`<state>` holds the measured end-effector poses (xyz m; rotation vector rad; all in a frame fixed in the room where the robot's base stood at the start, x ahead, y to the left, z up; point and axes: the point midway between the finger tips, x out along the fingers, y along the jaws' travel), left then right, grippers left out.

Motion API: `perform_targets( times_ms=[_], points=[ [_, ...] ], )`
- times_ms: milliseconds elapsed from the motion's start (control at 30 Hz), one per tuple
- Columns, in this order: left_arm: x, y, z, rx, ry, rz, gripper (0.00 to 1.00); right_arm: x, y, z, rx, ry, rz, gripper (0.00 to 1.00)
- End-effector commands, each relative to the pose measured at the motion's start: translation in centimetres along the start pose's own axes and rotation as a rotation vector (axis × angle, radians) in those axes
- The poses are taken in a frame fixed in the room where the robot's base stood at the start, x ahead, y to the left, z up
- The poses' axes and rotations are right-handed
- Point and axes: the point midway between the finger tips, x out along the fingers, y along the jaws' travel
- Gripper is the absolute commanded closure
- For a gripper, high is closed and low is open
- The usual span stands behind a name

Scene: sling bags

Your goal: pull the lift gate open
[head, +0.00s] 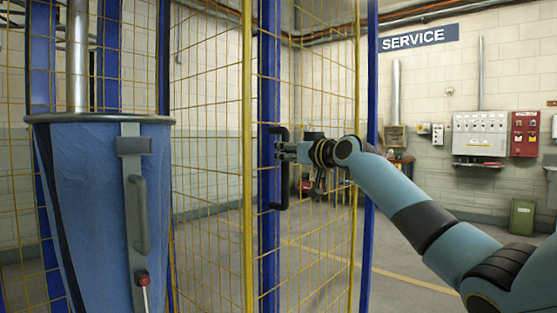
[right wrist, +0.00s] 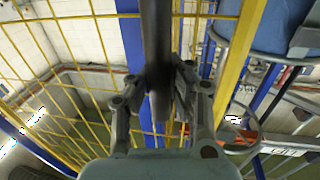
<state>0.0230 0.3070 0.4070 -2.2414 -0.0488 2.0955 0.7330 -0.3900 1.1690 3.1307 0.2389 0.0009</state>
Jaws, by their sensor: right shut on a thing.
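The lift gate (head: 215,130) is yellow wire mesh with a yellow upright and blue posts. A black D-shaped handle (head: 284,185) stands upright on a blue post in the middle of the head view. My right gripper (head: 282,152) reaches in from the right and is shut on the handle's upper part. In the right wrist view, the dark handle bar (right wrist: 155,40) runs between the fingers of my right gripper (right wrist: 160,85), with a blue post behind it. I cannot tell whether the gate is ajar. My left gripper is not in view.
A large blue bag-like body (head: 85,200) with a grey rim and side handle stands close at the left. A white panel (head: 480,138) and a red box (head: 524,134) hang on the back wall. A green bin (head: 522,218) stands below. The floor at right is mostly clear.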

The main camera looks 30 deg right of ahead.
Motion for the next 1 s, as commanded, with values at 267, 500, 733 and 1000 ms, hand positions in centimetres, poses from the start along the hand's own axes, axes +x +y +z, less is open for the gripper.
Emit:
perform_targets(
  times_ms=[267,500,733,1000],
  points=[
    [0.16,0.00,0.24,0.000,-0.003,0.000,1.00,-0.02,0.41,0.71,-0.002,-0.016,0.002,1.00],
    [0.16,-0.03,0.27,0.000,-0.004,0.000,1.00,-0.01,0.38,0.64,-0.002,-0.015,0.002,0.77],
    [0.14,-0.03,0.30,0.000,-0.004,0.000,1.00,0.02,0.29,0.33,-0.001,-0.008,0.001,0.56],
    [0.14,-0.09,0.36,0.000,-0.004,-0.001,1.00,-0.44,0.30,0.19,-0.002,-0.005,0.001,0.56]
  ],
)
